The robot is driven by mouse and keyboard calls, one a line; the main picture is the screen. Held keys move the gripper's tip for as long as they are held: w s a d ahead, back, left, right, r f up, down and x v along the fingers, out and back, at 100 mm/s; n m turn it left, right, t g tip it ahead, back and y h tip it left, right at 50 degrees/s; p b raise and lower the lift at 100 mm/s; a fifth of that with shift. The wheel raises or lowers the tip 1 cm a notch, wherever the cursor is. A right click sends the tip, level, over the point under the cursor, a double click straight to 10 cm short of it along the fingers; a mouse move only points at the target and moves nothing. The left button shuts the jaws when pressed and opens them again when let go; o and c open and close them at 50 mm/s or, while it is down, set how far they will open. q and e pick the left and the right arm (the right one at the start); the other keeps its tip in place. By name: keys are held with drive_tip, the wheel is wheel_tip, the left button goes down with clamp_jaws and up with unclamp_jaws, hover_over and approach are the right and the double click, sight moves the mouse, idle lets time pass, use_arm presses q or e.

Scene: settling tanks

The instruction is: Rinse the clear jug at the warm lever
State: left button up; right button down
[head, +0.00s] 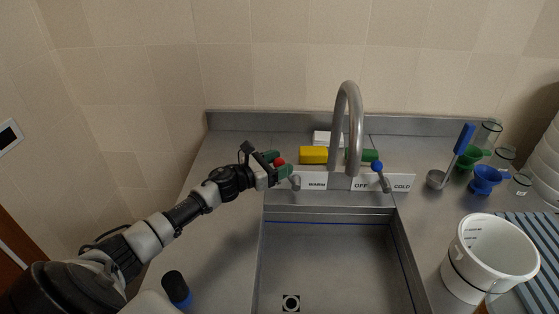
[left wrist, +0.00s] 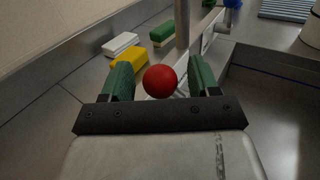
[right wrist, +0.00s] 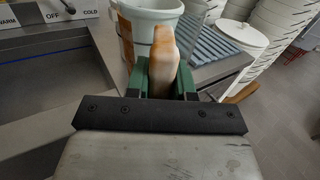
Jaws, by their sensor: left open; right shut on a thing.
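The warm lever's red knob (head: 280,161) is at the left end of the label strip. In the left wrist view the red knob (left wrist: 160,80) sits between the open fingers of my left gripper (left wrist: 160,82), with gaps on both sides. In the head view my left gripper (head: 277,164) is at the lever. In the right wrist view my right gripper (right wrist: 163,85) is shut on the brown-stained handle of the clear jug (right wrist: 163,58). The jug's see-through body is hard to make out there. The grey tap (head: 347,115) arches over the sink (head: 330,262).
A blue-knobbed cold lever (head: 377,166) is right of the tap. A yellow sponge (head: 313,155) lies behind the strip. A white bucket (head: 462,280) stands right of the sink, near a striped mat (head: 535,235), a ladle (head: 437,180) and funnels (head: 486,178). A blue-and-black item (head: 176,289) is front left.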

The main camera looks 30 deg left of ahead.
use_arm(q)
drive_tip(key=shift+w, duration=0.15)
drive_tip(key=shift+c, duration=0.4)
